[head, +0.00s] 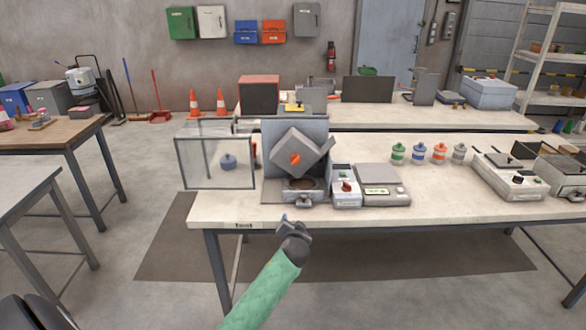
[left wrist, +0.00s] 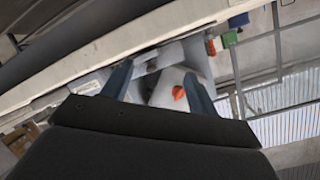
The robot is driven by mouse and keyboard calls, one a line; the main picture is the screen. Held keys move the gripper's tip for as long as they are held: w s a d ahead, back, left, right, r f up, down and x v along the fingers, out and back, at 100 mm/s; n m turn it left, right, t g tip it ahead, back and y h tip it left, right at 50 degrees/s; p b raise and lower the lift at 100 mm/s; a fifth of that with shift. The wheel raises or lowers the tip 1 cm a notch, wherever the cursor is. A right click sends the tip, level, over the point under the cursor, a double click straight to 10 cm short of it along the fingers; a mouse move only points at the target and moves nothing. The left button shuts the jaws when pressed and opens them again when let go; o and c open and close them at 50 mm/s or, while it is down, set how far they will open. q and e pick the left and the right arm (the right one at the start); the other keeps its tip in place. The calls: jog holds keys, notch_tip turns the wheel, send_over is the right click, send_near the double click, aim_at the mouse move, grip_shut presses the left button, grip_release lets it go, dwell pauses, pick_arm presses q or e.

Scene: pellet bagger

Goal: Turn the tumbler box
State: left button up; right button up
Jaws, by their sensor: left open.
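The tumbler box (head: 297,157) is a grey square box, tilted like a diamond, with an orange knob (head: 295,159) at its middle. It hangs in a grey upright frame (head: 297,125) on the bench, above a base with a dark round opening. My left gripper (head: 288,221) is in front of the bench's front edge, below and apart from the box. It is open and empty. In the left wrist view the orange knob (left wrist: 178,92) shows between the two open fingers (left wrist: 160,85), some way beyond them. My right gripper is not in view.
A clear case (head: 215,165) with a blue-grey container inside stands left of the frame. A small control box (head: 346,187) and a scale (head: 382,184) stand to its right. Several coloured-band jars (head: 419,153) sit further right. The bench's front strip (head: 420,212) is mostly clear.

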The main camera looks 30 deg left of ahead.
aim_at(293, 165)
pick_arm(q)
jog(key=w+a+r+t+p, duration=0.1)
jog(key=w+a+r, duration=0.2)
jog(key=w, duration=0.3)
jog(key=w+a+r+t+y, duration=0.1)
jog(key=w+a+r, duration=0.3)
jog(key=w, duration=0.2)
jog(key=w+a+r+t+y+p, duration=0.1)
jog(key=w+a+r, duration=0.2)
jog(key=w, duration=0.2)
jog(key=shift+w+a+r+m+p, duration=0.3)
jog(key=shift+w+a+r+m, duration=0.05)
jog(key=shift+w+m, duration=0.05)
jog(key=shift+x, duration=0.85)
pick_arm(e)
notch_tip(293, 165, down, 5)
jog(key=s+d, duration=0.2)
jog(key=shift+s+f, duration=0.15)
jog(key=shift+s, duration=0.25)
pick_arm(q)
jog(key=shift+f, duration=0.15)
jog(key=shift+c, duration=0.5)
grip_shut()
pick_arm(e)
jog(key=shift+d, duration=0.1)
